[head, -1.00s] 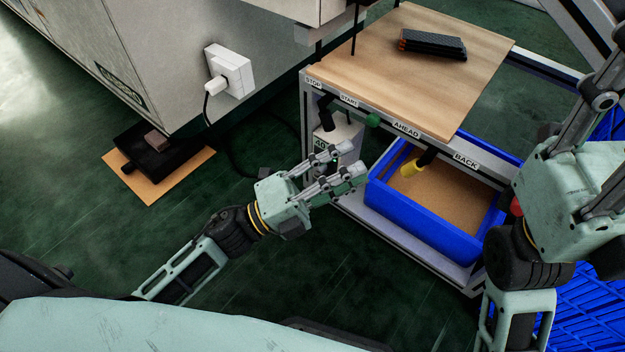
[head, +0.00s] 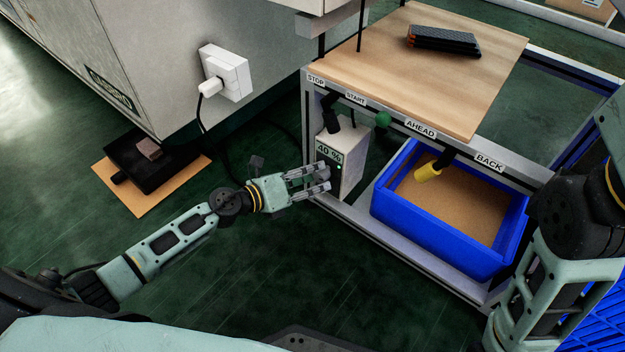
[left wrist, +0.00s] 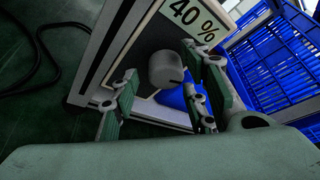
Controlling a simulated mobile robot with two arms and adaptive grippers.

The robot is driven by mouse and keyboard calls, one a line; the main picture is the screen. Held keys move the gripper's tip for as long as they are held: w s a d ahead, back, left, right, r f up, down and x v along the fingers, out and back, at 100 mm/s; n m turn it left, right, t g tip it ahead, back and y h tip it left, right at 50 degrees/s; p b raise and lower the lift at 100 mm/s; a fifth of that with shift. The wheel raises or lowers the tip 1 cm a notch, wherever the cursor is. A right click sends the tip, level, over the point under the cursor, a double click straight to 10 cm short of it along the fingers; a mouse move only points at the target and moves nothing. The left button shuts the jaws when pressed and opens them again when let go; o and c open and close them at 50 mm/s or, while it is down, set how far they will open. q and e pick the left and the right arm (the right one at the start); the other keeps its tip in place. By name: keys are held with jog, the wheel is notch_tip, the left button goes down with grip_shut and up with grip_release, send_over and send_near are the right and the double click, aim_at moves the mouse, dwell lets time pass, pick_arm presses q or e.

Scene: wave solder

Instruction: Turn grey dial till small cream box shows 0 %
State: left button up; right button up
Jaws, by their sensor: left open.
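The small cream box (head: 351,150) stands on the lower shelf of the wooden-topped bench, and its label (head: 329,154) reads 40 %. The label (left wrist: 196,20) also shows in the left wrist view. The grey dial (left wrist: 166,69) sits on the box's dark front face, below the label. My left gripper (head: 326,181) is open at the front of the box. In the left wrist view its fingers (left wrist: 158,106) are spread, with the dial between and beyond them. I cannot tell if they touch it. My right arm shows at the right edge, its fingers out of frame.
A blue bin (head: 450,249) stands right of the box. The bench top (head: 400,75) carries a dark stack (head: 443,40). STOP, START, AHEAD and BACK labels line its front edge, with green and yellow knobs below. A white plug socket (head: 226,72) is at left.

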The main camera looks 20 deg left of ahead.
pick_arm(q)
jog(key=shift+w+d, duration=0.2)
jog(key=shift+w, duration=0.05)
jog(key=c, duration=1)
jog(key=shift+a+f, duration=0.1)
jog(key=shift+f, duration=0.15)
